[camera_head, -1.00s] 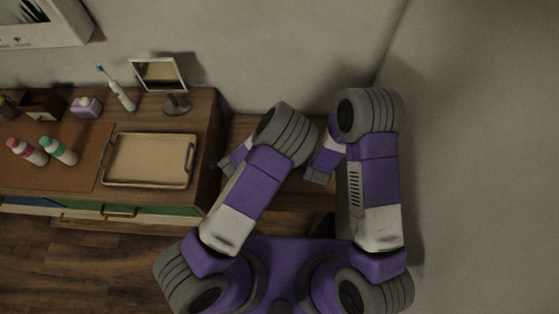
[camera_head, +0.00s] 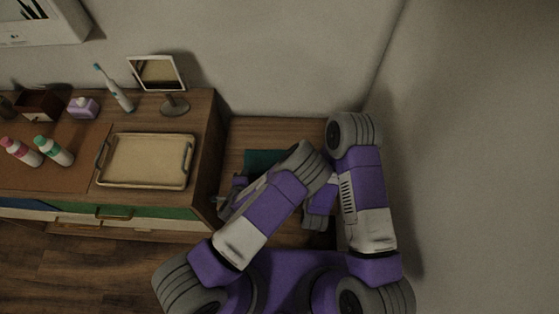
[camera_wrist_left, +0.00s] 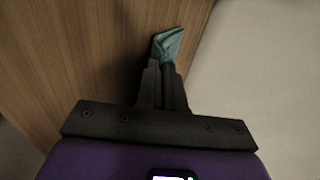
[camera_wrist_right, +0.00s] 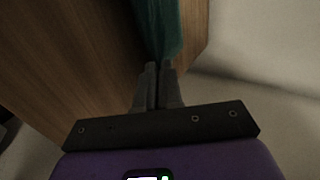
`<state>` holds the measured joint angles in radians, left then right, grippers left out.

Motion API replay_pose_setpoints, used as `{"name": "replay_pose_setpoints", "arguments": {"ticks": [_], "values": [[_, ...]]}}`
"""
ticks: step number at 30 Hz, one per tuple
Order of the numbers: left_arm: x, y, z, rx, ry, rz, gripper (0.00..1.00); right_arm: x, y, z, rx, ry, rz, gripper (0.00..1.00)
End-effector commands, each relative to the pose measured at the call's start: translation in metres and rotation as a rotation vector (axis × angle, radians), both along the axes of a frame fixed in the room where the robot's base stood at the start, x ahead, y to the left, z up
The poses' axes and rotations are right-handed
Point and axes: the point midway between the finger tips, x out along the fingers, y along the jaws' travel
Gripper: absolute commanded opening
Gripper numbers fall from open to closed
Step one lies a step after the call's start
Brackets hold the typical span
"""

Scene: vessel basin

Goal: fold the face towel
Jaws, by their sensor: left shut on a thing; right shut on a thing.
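The face towel (camera_head: 262,160) is teal and lies partly over the lower wooden surface in the head view; my left arm hides much of it. My left gripper (camera_wrist_left: 165,68) is shut on a bunched bit of the towel (camera_wrist_left: 168,43) in the left wrist view. My right gripper (camera_wrist_right: 158,70) is shut on the towel (camera_wrist_right: 158,25), which stretches away from the fingertips in the right wrist view. In the head view the left gripper (camera_head: 226,204) is low at the left side of the lower surface. How the towel is folded cannot be told.
The taller cabinet stands left of the lower wooden surface (camera_head: 275,128). Walls stand behind and at right.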

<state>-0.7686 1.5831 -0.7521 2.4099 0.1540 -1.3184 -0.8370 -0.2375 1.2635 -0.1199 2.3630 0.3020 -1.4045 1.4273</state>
Motion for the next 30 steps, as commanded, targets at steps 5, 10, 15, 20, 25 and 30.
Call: {"name": "replay_pose_setpoints", "arguments": {"ticks": [5,10,15,20,25,30], "values": [[0.000,0.000,0.000,0.001,-0.001,0.001,0.00,0.000,0.000,0.000,0.000,-0.001,0.000,0.00],[0.000,0.000,0.000,0.001,0.000,0.001,0.27,0.000,0.000,0.000,0.000,-0.001,0.000,0.26],[0.000,0.000,0.000,0.001,0.000,0.001,0.47,0.000,0.000,0.000,0.000,0.000,0.000,0.47],[0.000,0.000,0.000,0.000,0.001,0.000,0.47,0.000,0.000,0.000,0.000,0.000,0.000,0.47],[0.000,0.000,0.002,0.000,0.001,0.000,0.47,0.000,0.000,0.002,0.000,0.000,0.000,0.47],[0.000,0.000,0.011,0.000,0.001,0.000,0.47,0.000,0.000,0.011,0.001,0.000,-0.001,0.47]]}}
